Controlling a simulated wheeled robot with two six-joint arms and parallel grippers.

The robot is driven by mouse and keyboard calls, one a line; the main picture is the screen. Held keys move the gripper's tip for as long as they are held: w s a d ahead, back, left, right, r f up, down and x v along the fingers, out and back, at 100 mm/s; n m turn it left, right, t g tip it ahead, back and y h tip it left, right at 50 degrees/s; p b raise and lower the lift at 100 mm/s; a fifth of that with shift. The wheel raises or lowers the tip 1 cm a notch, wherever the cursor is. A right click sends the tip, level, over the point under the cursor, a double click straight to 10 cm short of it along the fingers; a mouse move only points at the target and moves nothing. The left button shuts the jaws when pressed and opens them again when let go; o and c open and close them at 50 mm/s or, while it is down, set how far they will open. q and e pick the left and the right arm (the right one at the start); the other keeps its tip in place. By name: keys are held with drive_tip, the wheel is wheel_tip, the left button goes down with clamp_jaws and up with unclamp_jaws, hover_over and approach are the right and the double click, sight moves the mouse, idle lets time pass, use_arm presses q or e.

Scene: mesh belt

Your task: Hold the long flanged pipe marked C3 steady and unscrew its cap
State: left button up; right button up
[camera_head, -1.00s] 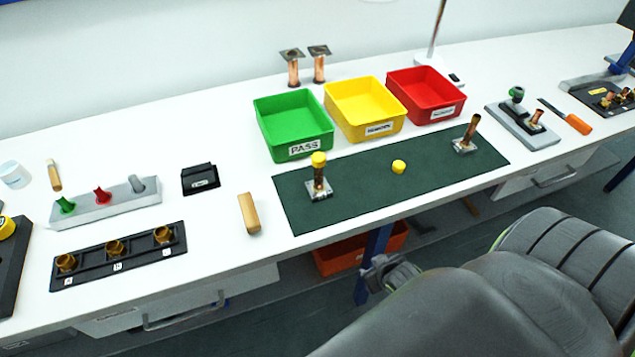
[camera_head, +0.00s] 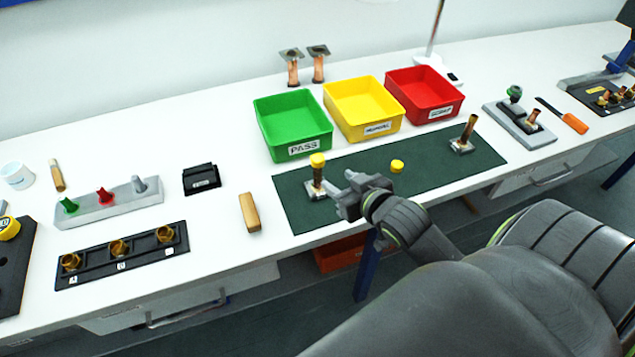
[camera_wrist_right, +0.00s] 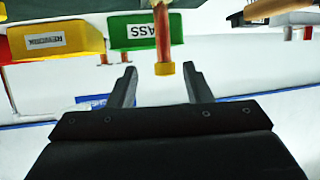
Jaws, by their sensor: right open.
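A copper pipe (camera_head: 317,177) with a square metal flange at its foot stands upright on the green mat (camera_head: 430,178), with a yellow cap (camera_head: 318,160) on top. No C3 mark is legible. My right gripper (camera_head: 341,184) is open and empty, just right of this pipe. In the right wrist view, which looks upside down, the pipe (camera_wrist_right: 162,30) and its cap (camera_wrist_right: 165,68) appear between the open fingers (camera_wrist_right: 159,72), apparently beyond their tips. A second flanged pipe (camera_head: 469,131) without a cap leans on the mat's right side. My left gripper is out of view.
A loose yellow cap (camera_head: 397,166) lies on the mat between the pipes. Green (camera_head: 292,125), yellow (camera_head: 365,109) and red (camera_head: 425,94) bins stand behind the mat. A wooden block (camera_head: 249,212) lies left of it. Two more flanged pipes (camera_head: 292,70) stand behind the bins.

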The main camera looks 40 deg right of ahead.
sight(321, 170)
drive_tip(key=p+x, duration=0.1)
drive_tip(key=x, duration=0.5)
drive_tip(key=shift+w+f, duration=0.2)
drive_tip(key=shift+w, duration=0.05)
drive_tip(key=shift+w+f, duration=0.1)
drive_tip(key=shift+w, duration=0.25)
drive_tip(key=shift+p+x, duration=0.9)
drive_tip(key=shift+x, duration=1.35)
drive_tip(key=shift+a+f, duration=0.1)
drive_tip(key=shift+a, duration=0.05)
clamp_jaws()
